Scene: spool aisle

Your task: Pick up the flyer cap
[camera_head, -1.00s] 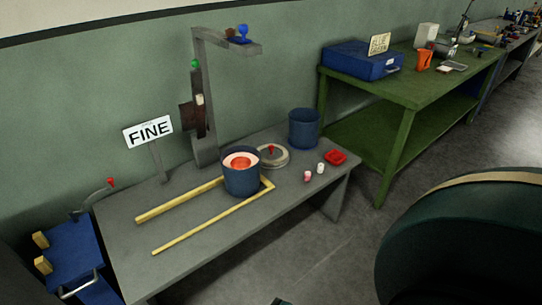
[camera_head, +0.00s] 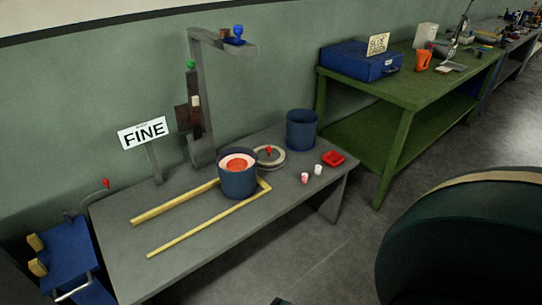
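A round, pale grey disc with a red knob (camera_head: 280,161), which looks like the flyer cap, lies flat on the grey table. It is just behind and to the right of a blue pot (camera_head: 238,184) with a pale rim and an orange-red centre. The pot hides part of the disc's left side. Neither of my grippers can be made out in the head view. A small dark piece shows at the bottom edge, too cut off to identify.
Yellow strips (camera_head: 208,228) mark the grey table (camera_head: 200,262). A grey post (camera_head: 203,120) overhangs behind. A big dark green round object (camera_head: 460,245) blocks the lower right.

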